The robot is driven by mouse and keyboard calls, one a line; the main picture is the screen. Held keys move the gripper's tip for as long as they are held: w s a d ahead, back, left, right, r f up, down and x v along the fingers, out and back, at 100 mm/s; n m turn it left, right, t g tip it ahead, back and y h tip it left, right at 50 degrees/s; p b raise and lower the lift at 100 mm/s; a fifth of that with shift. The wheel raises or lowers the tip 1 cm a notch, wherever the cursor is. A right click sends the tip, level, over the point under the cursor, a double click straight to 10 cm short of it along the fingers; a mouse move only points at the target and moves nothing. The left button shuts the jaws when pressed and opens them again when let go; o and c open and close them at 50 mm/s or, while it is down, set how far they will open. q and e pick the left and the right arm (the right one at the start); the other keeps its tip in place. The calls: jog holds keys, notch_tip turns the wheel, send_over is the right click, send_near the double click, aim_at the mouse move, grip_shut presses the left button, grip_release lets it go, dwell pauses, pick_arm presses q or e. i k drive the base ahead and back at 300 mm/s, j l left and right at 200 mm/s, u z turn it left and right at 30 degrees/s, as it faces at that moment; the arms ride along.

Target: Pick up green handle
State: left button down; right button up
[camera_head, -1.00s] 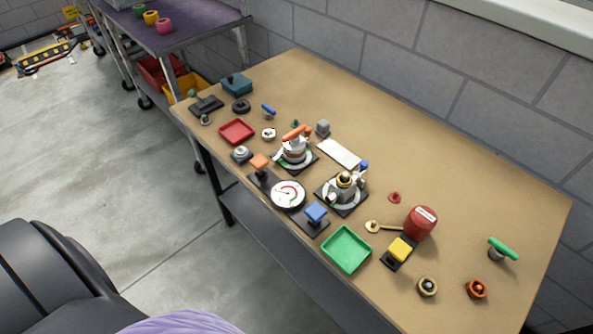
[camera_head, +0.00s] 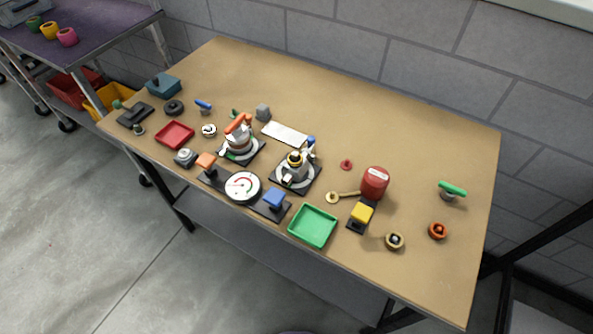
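The green handle (camera_head: 453,188) lies near the right end of the brown table, on top of a short grey stem. It looks like a T-shaped piece standing on the tabletop. Nothing touches it. Another small green piece (camera_head: 234,113) sits at the left, behind the orange-topped device, partly hidden. Neither of my grippers is in the head view.
Two round devices stand mid-table. The back strip is clear. A block wall rises behind.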

aim_at(446, 187)
jog(key=z, duration=1.35)
